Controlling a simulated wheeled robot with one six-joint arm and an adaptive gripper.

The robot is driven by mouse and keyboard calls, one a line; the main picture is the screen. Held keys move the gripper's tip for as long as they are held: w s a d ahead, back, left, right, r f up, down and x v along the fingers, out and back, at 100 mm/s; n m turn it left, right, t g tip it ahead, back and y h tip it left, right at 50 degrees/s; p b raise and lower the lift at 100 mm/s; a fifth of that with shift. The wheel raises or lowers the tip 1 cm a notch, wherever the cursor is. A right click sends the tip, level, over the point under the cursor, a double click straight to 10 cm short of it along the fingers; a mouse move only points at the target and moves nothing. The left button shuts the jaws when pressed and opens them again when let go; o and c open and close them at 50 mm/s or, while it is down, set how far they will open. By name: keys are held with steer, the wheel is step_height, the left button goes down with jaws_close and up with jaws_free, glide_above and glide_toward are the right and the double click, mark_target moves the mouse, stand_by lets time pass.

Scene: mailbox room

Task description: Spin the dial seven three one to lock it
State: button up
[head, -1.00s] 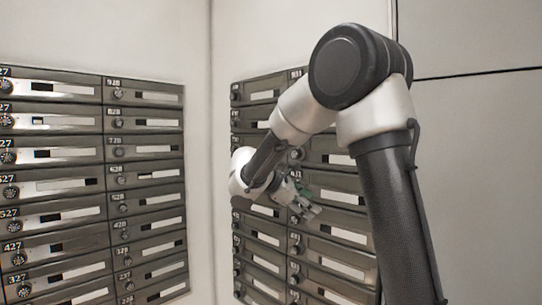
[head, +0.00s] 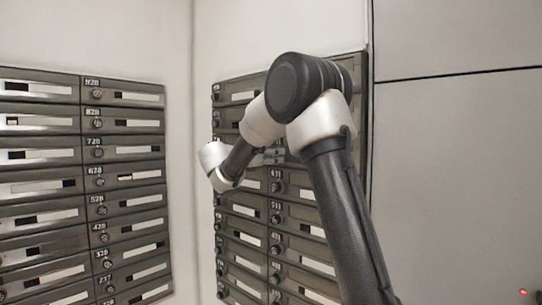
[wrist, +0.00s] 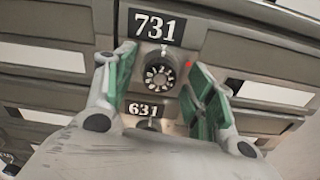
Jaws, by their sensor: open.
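In the wrist view, the dial (wrist: 159,76) of box 731 is a round dark knob with a light numbered ring. It sits right under the black 731 number plate (wrist: 156,27). My gripper (wrist: 160,62) is open, with its green-padded fingers on the left and right of the dial. I cannot tell whether either finger touches it. In the head view my gripper (head: 272,155) is small, up against the right-hand mailbox bank, and partly hidden by my arm.
The 631 plate (wrist: 143,109) is just below the dial, its own dial mostly hidden by my gripper. Another mailbox bank (head: 85,190) is on the left wall, past a pale corner (head: 190,150). Plain grey wall panels (head: 455,150) are on the right.

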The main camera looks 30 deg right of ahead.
steer(key=shift+d, duration=0.1)
steer(key=c, duration=1)
steer(key=shift+c, duration=0.2)
steer(key=shift+m, duration=0.4)
steer(key=m, duration=2.1)
steer(key=shift+s+f, duration=0.15)
steer(key=shift+f, duration=0.15)
steer(key=m, duration=0.4)
steer(key=shift+m, duration=0.3)
steer(key=m, duration=0.4)
steer(key=shift+f+m, duration=0.1)
steer(key=shift+m, duration=2.1)
